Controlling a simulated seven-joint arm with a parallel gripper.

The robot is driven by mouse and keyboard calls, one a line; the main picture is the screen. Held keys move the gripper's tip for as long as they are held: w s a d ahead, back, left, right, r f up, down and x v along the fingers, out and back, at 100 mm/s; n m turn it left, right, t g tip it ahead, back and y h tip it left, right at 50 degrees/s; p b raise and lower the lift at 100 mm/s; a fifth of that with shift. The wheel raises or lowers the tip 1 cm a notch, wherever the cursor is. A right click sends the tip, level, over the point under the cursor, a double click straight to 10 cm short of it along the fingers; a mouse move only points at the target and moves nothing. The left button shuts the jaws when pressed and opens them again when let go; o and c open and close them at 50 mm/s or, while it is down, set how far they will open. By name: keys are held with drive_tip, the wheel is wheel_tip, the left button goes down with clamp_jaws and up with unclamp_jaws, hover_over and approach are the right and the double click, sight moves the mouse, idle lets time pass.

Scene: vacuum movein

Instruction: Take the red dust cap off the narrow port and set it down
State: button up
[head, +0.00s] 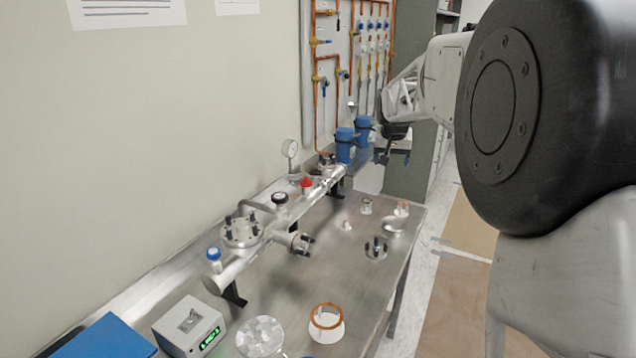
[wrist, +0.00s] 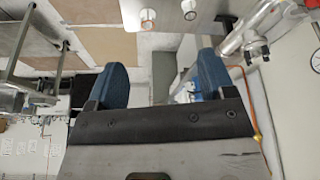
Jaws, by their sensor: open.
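The red dust cap (head: 306,183) sits on top of a narrow port on the long metal vacuum manifold (head: 262,237), towards its far end, in the head view.
Blue-capped (head: 213,254) and black-topped (head: 280,198) ports and a pressure gauge (head: 290,149) rise from the manifold. Small fittings (head: 402,208), a copper ring (head: 326,316) and a grey meter box (head: 190,327) stand on the steel table (head: 360,275). Bare table lies between them.

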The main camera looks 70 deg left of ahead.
drive_tip(key=n+y, duration=0.1)
drive_tip(key=n, duration=0.1)
approach(306, 179)
drive_tip(key=f, duration=0.2)
drive_tip(key=shift+w+a+r+g, duration=0.15)
drive_tip(key=shift+w+a+g, duration=0.25)
drive_tip(key=shift+w+a, duration=0.05)
drive_tip(key=shift+x, duration=1.3)
drive_tip(key=shift+x, duration=2.6)
drive_tip(key=c, duration=1.1)
